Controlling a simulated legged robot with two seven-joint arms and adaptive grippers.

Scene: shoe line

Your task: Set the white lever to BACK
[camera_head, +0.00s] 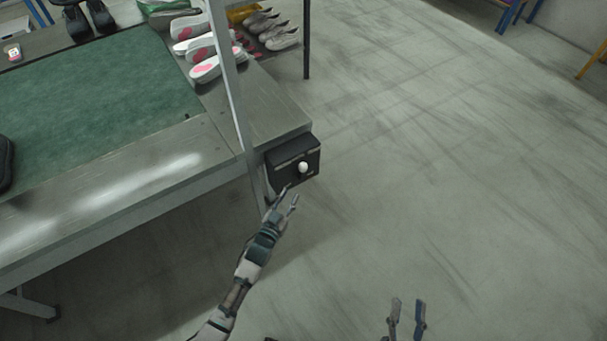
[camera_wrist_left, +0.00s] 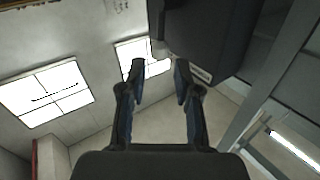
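The white lever (camera_head: 303,167) sticks out of the front of a black box (camera_head: 283,158) at the corner of the metal table. Which setting it is in cannot be told. My left gripper (camera_head: 291,195) is open and empty, just below the box and lever, with its fingers apart from the lever. In the left wrist view, the two fingers of this gripper (camera_wrist_left: 159,72) are spread, and the dark box (camera_wrist_left: 215,35) fills the upper right beyond them. A small pale part (camera_wrist_left: 159,48), perhaps the lever, shows between the fingertips. My right gripper (camera_head: 406,312) is open and empty over the floor at the bottom.
The metal table (camera_head: 150,185) has a green mat (camera_head: 90,95) on it. A metal upright post (camera_head: 233,90) stands at its right edge, close to the box. The floor (camera_head: 450,150) to the right is clear.

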